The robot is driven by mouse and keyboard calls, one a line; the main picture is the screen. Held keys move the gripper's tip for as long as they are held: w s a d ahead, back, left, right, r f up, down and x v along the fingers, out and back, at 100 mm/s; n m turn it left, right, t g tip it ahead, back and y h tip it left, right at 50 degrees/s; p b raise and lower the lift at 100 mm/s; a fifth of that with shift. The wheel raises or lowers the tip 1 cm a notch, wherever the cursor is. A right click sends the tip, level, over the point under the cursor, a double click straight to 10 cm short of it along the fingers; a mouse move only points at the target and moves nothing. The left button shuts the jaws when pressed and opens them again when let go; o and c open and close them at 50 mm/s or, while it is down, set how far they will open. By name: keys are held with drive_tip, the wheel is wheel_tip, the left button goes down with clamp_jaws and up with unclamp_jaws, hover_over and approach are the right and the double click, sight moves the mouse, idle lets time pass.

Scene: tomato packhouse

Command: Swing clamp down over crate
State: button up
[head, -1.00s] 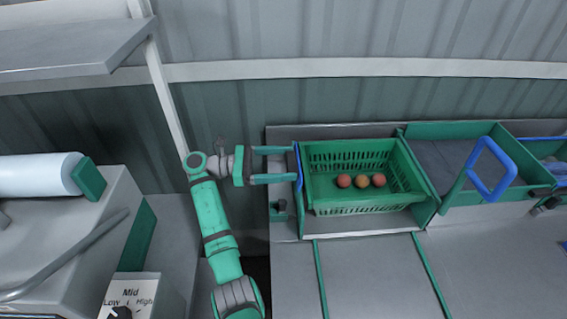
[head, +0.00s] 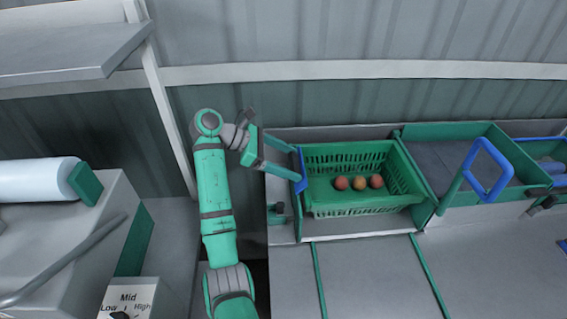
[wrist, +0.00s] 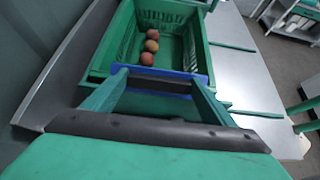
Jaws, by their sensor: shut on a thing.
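A green slatted crate (head: 405,185) holds three reddish tomatoes (head: 358,183) in a row and sits in a bay on the grey bench. A blue clamp bar (head: 302,170) stands at the crate's left end; in the wrist view the bar (wrist: 160,71) runs across the crate's near end. My gripper (head: 297,166) reaches in from the left, and its two green fingers are shut on the blue bar. The clamp's arms and pivot are mostly hidden, so I cannot tell its exact angle. The wrist view shows the tomatoes (wrist: 150,46) beyond the bar.
Right of the crate is an empty green-walled bay (head: 450,150) with a raised blue clamp frame (head: 487,170). A shelf (head: 70,55) juts out at upper left. A machine with a white roll (head: 35,180) and a Low-Mid-High dial (head: 127,300) stands at left. The front bench is clear.

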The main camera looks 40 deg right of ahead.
sight(303, 163)
drive_tip(key=d+t+y, duration=0.1)
drive_tip(key=y, duration=0.1)
drive_tip(key=s+d+t+y, duration=0.1)
drive_tip(key=y, duration=0.1)
drive_tip(key=shift+r+t, duration=0.15)
drive_tip(key=shift+t, duration=0.15)
drive_tip(key=shift+s+d+t+y, duration=0.4)
drive_tip(key=shift+d+t+y, duration=0.15)
drive_tip(key=shift+y, duration=0.35)
drive_tip(key=shift+s+d+f+t+y, duration=0.15)
drive_tip(key=shift+d+f+t+y, duration=0.15)
drive_tip(key=shift+y, duration=0.25)
drive_tip(key=shift+s+d+f+t+y, duration=0.15)
drive_tip(key=shift+t+y, duration=0.2)
drive_tip(key=shift+y, duration=0.2)
drive_tip(key=shift+a, duration=0.1)
drive_tip(key=o, duration=1)
drive_tip(key=shift+o, duration=0.2)
drive_tip(key=shift+w+r, duration=0.1)
drive_tip(key=shift+w, duration=0.05)
